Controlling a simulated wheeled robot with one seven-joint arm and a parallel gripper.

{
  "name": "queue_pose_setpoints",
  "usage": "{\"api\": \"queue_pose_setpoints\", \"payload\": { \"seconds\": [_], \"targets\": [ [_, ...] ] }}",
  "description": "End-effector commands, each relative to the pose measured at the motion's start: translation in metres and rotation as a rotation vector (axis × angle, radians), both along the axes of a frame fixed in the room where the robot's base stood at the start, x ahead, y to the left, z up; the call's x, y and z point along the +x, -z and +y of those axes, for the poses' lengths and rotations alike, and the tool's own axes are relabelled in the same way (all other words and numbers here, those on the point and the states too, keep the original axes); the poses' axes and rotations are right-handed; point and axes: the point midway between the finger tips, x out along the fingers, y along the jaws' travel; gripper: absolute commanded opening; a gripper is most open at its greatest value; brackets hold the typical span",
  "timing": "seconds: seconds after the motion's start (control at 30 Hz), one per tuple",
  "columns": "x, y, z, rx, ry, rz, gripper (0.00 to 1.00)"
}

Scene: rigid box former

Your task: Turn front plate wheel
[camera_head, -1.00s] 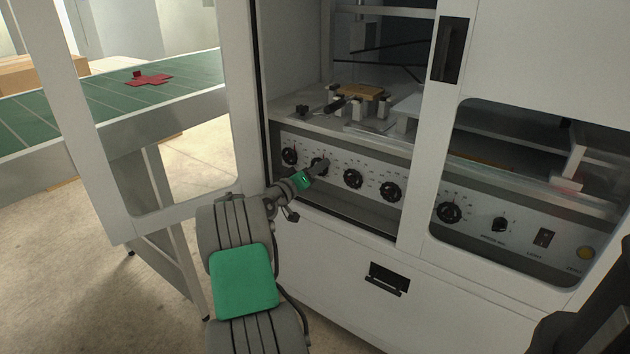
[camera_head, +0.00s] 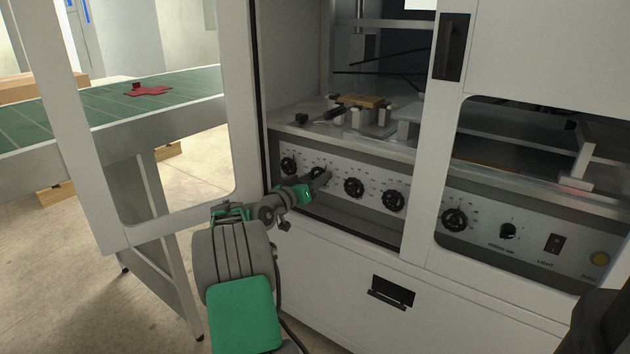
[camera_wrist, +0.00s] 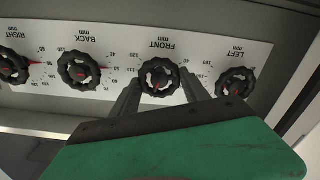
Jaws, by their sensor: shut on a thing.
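The front plate wheel is a black handwheel (camera_wrist: 159,76) under the upside-down label FRONT in the wrist view. In the head view my gripper (camera_head: 322,179) reaches into the machine at the second wheel from the left on the dial panel (camera_head: 336,168), and largely hides that wheel.
The LEFT wheel (camera_wrist: 236,84) is close beside my right finger in the wrist view. The BACK wheel (camera_wrist: 79,70) and RIGHT wheel (camera_wrist: 10,66) are on the other side. An open door (camera_head: 115,215) stands left of my arm. Metal fixtures (camera_head: 352,112) sit above the panel.

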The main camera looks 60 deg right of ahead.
Motion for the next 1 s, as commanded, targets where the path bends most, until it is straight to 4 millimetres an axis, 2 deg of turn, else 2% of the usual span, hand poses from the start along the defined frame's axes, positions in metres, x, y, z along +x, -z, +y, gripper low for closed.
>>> {"api": "queue_pose_setpoints", "payload": {
  "seconds": [0.13, 0.17, 0.4, 0.63, 0.73, 1.0],
  "targets": [
    [0.001, 0.000, 0.000, 0.001, -0.001, 0.000, 0.13],
    [0.001, 0.000, 0.000, 0.001, -0.001, 0.000, 0.55],
    [0.000, 0.000, 0.000, 0.000, 0.000, 0.001, 0.75],
    [0.000, 0.000, 0.000, 0.000, 0.000, 0.001, 0.75],
    [0.002, -0.002, 0.007, 0.001, -0.001, 0.002, 0.75],
    [0.011, -0.003, 0.059, 0.002, -0.004, 0.003, 0.75]
  ]
}}
